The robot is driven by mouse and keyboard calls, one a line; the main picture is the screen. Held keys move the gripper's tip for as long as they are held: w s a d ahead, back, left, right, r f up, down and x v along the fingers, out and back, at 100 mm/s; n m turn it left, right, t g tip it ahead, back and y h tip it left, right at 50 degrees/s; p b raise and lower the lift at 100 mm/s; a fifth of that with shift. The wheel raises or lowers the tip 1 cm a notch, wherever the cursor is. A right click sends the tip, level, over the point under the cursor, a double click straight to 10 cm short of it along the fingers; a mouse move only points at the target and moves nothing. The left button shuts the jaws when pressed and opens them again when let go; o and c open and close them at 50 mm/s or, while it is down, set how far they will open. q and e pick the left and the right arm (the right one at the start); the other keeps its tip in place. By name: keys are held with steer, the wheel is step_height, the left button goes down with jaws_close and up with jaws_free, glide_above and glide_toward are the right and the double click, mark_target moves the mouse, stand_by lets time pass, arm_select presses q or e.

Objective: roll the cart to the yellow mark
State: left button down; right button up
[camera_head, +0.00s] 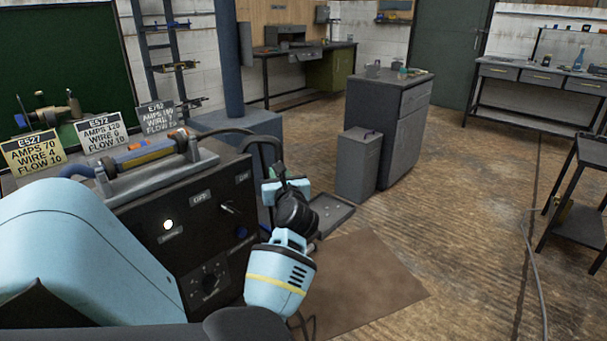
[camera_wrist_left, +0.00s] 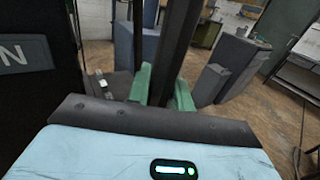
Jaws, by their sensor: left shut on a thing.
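The cart carries a dark welding machine (camera_head: 215,225) with a front panel of knobs, labels and a lit lamp. A dark bent handle tube (camera_head: 262,137) rises at its right side. My left gripper (camera_head: 277,182) is beside the panel's right edge, at this tube. In the left wrist view, its green fingers (camera_wrist_left: 162,85) are on both sides of a dark upright bar (camera_wrist_left: 178,50), shut on it. A low dark tray (camera_head: 331,214) shows just behind the gripper. I see no yellow mark on the floor. My right gripper is not in view.
A brown mat (camera_head: 365,283) lies on the floor right of my arm. A grey cabinet (camera_head: 390,128) with a smaller box (camera_head: 358,165) stands beyond it. A dark shelf trolley (camera_head: 585,190) is at the right edge, near a floor cable (camera_head: 531,255). The floor between is clear.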

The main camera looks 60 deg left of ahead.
arm_select(q)
steer(key=a, duration=0.1)
steer(key=s+a, duration=0.1)
steer(key=s+a+p, duration=0.1)
steer(key=a, duration=0.1)
steer(key=shift+f, duration=0.35)
steer(key=shift+d+r, duration=0.2)
steer(key=shift+d, duration=0.05)
steer(key=c, duration=1.5)
jaws_free()
steer(key=shift+w, duration=0.1)
steer(key=shift+o, duration=1)
steer(key=shift+a, duration=0.1)
steer(key=shift+r, duration=0.1)
